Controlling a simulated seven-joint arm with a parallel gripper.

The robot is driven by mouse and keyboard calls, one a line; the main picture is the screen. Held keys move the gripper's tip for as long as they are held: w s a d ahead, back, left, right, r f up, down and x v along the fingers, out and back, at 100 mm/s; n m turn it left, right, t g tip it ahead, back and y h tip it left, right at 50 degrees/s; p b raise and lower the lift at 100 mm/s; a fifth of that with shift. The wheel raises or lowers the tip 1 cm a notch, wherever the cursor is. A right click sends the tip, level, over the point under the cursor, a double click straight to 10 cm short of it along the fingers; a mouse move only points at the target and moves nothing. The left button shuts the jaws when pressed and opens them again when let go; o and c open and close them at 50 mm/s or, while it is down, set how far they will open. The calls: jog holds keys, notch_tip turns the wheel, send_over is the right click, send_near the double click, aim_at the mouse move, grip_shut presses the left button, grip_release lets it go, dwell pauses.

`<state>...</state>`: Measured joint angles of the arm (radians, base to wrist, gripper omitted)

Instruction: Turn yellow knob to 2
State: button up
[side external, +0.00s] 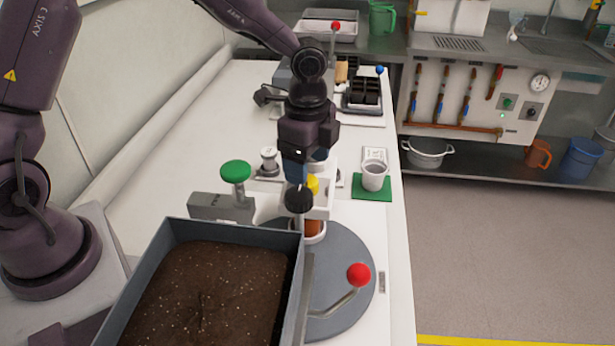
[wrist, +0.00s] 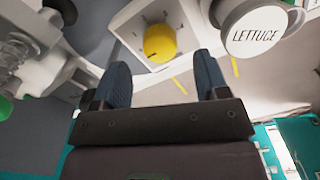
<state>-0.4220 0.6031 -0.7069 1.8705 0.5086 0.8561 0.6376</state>
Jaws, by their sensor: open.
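The yellow knob (wrist: 160,42) sits on the face of a white box (wrist: 128,28) in the wrist view. In the side external view the knob (side external: 313,184) shows only partly, beside and behind my gripper. My gripper (wrist: 165,75) is open and empty, its two blue fingers apart. In the wrist view the fingertips point toward the knob, with the knob between their lines and just beyond the tips. In the side external view my gripper (side external: 294,180) points down at the white box. The number marks on the knob's dial are too small to read.
A soil tray (side external: 303,262), a grey turntable (side external: 360,240) with a red-ball lever (side external: 358,274) and a green-topped plunger (side external: 236,172) crowd the near side. White bench lies clear at the back left.

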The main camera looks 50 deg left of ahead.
jog(key=shift+f, duration=2)
jog(key=c, duration=0.9)
jog(key=shift+c, duration=0.2)
